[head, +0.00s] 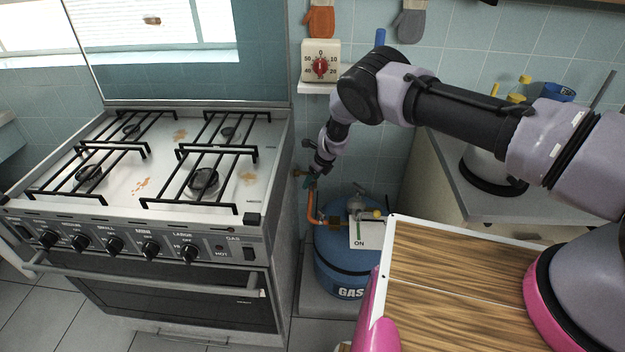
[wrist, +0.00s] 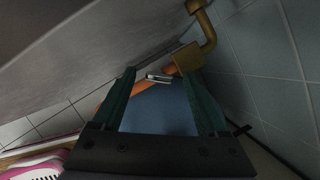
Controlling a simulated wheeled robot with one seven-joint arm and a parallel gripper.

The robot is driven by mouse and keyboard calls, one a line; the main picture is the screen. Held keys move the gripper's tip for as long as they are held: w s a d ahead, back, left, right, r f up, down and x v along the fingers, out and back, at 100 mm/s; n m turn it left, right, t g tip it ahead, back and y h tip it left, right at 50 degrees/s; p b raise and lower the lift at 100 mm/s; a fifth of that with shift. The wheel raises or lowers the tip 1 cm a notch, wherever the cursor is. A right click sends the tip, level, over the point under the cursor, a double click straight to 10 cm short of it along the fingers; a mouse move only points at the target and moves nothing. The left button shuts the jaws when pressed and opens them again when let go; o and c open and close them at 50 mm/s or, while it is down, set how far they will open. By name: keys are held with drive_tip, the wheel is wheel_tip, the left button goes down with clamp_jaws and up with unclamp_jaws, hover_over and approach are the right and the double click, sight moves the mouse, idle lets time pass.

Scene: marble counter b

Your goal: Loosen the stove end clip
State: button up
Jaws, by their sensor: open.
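The stove end clip (wrist: 158,77) shows in the wrist view as a small silvery band with a dark edge on the orange hose (wrist: 172,69), close to the brass fitting (wrist: 188,57). My gripper (wrist: 158,73) is open, with one dark green finger on each side of the clip in this view. I cannot tell whether a finger touches it. In the head view my gripper (head: 316,175) points down beside the stove's right side, above the orange hose (head: 310,206). The clip cannot be made out there.
The blue gas bottle (head: 345,275) stands below, with its valve and an "ON" tag (head: 367,234). The stove (head: 150,180) is close on the left and the tiled wall behind. A red-dial timer (head: 320,66) sits on a small shelf. A wooden tray (head: 455,285) is at front right.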

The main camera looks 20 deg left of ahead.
clamp_jaws()
drive_tip(key=n+g, duration=0.1)
drive_tip(key=n, duration=0.3)
drive_tip(key=shift+w+n+g, duration=0.2)
drive_tip(key=shift+n+g, duration=0.1)
drive_tip(key=shift+g, duration=0.1)
drive_tip(key=n+g, duration=0.1)
drive_tip(key=n, duration=0.2)
drive_tip(key=n+g, duration=0.1)
drive_tip(key=n, duration=0.2)
drive_tip(key=shift+w, duration=0.1)
drive_tip(key=shift+n+h, duration=0.3)
drive_tip(key=shift+n, duration=0.1)
